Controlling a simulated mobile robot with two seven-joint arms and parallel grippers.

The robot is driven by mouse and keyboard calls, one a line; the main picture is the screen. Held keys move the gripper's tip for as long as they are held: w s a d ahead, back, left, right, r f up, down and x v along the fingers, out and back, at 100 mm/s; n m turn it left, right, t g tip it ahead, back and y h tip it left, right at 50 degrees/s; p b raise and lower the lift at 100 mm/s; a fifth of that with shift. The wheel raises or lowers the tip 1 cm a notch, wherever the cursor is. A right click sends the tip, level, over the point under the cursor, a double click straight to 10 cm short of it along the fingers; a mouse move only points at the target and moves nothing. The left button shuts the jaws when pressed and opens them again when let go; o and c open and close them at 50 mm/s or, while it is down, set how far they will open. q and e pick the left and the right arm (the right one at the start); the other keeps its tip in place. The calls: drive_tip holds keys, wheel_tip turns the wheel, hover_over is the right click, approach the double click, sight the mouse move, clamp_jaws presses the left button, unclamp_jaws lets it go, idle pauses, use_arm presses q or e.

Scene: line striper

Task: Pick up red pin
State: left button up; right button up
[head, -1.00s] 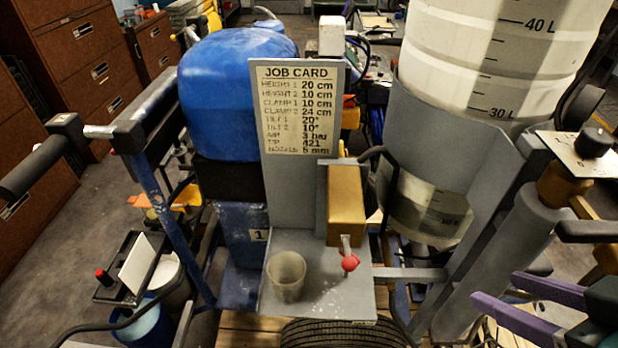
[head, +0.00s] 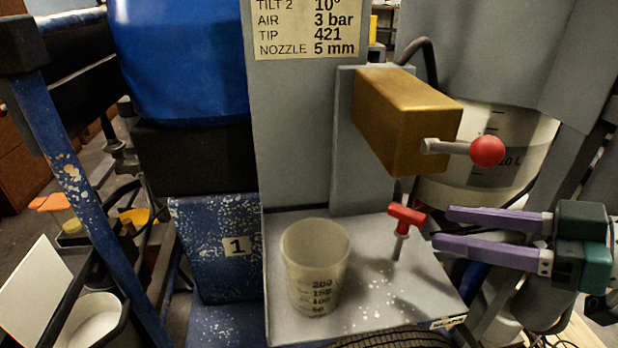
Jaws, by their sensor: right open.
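The red pin (head: 405,217) has a red T-shaped handle and a thin grey shaft pointing down. It stands near the right side of the grey shelf, below a brass-coloured box (head: 408,115). My right gripper (head: 443,228) comes in from the right with two purple fingers, open and empty. Its fingertips point left, just right of the pin and apart from it in the picture. I cannot tell whether the shaft sits in a hole. My left gripper is not in view.
A translucent measuring cup (head: 315,265) stands on the shelf (head: 365,300) left of the pin. A lever with a red ball knob (head: 487,151) sticks out of the brass box above my fingers. A tyre (head: 395,338) lies below the shelf's front edge.

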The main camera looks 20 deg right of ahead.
sight(405, 219)
drive_tip(key=b+x, duration=0.1)
drive_tip(key=x, duration=0.5)
drive_tip(key=shift+w+d+b, duration=0.15)
drive_tip(key=shift+d+b, duration=0.1)
drive_tip(key=shift+b, duration=0.1)
drive_tip(key=shift+w+a+f, duration=0.15)
drive_tip(key=shift+w+a, duration=0.2)
drive_tip(key=shift+w, duration=0.15)
clamp_jaws()
